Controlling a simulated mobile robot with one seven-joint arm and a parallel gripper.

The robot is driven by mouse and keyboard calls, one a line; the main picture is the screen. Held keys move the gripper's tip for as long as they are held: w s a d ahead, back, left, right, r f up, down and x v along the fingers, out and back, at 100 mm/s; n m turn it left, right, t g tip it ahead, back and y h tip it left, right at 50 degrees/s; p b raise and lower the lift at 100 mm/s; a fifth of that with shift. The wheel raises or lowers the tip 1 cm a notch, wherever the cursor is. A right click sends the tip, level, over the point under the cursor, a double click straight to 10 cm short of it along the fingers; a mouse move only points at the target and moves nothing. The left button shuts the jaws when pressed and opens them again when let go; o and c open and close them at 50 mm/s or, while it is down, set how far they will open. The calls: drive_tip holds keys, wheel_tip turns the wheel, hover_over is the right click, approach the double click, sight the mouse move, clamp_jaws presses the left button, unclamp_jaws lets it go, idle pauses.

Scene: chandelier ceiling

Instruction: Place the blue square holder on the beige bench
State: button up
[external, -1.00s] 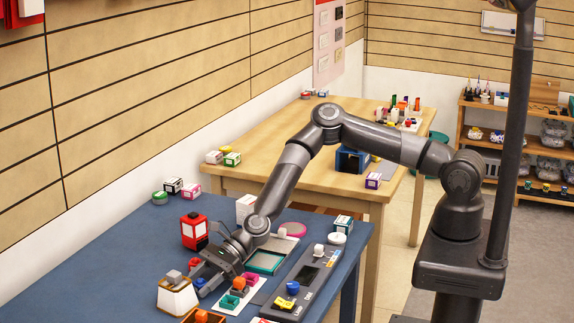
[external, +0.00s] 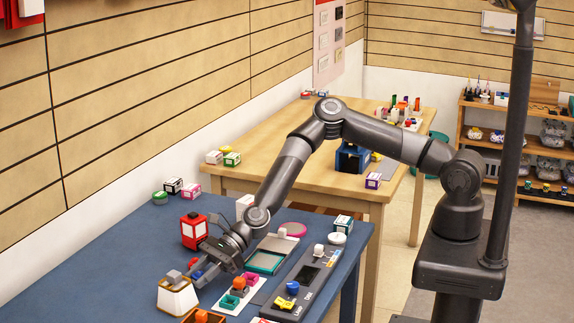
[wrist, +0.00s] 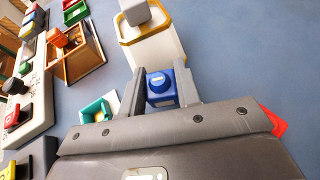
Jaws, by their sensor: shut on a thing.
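The blue square holder (wrist: 161,90) sits between my two fingers in the wrist view, with a small knob on its top face. My gripper (wrist: 160,73) is shut on it. In the external view the blue holder (external: 197,275) is a small patch at my fingertips, low over the blue table (external: 110,265); whether it touches the table I cannot tell. The beige bench (external: 258,138) stands behind the blue table, farther from my gripper, with bare wood on its near left part.
A white tapered block with a gold rim (external: 177,298) is close by my fingertips. A red lantern-like box (external: 193,230), a white board with teal and red pieces (external: 240,291) and a dark control panel (external: 305,283) are near. The bench bears small boxes (external: 232,159) and a dark blue box (external: 350,158).

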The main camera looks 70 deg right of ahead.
wheel_tip(320, 180, up, 2)
drive_tip(key=w+d+r+m+t+h, duration=0.1)
drive_tip(key=w+d+r+m+t, duration=0.15)
drive_tip(key=d, duration=0.85)
drive_tip(key=w+d+r+m+t+h, duration=0.1)
drive_tip(key=d+r, duration=0.2)
drive_tip(key=d, duration=0.8)
drive_tip(key=w+d+r+m+t+h, duration=0.1)
drive_tip(key=w+d+r+m+t, duration=0.1)
drive_tip(key=d, duration=0.9)
drive_tip(key=s+d+m+t+h, duration=0.1)
drive_tip(key=s+d+m+h, duration=0.15)
drive_tip(key=d, duration=0.65)
drive_tip(key=s+d+m+t+h, duration=0.1)
drive_tip(key=s+d+m+h, duration=0.15)
drive_tip(key=d, duration=0.65)
drive_tip(key=f+m+h, duration=0.1)
drive_tip(key=f, duration=0.2)
drive_tip(key=s+f+m+h, duration=0.1)
drive_tip(key=f+h, duration=0.1)
drive_tip(key=f, duration=0.1)
drive_tip(key=s+f+m+t+h, duration=0.1)
drive_tip(key=f, duration=0.2)
drive_tip(key=shift+s+d+f, duration=0.1)
drive_tip(key=shift+d+f, duration=0.15)
drive_tip(key=shift+f, duration=0.05)
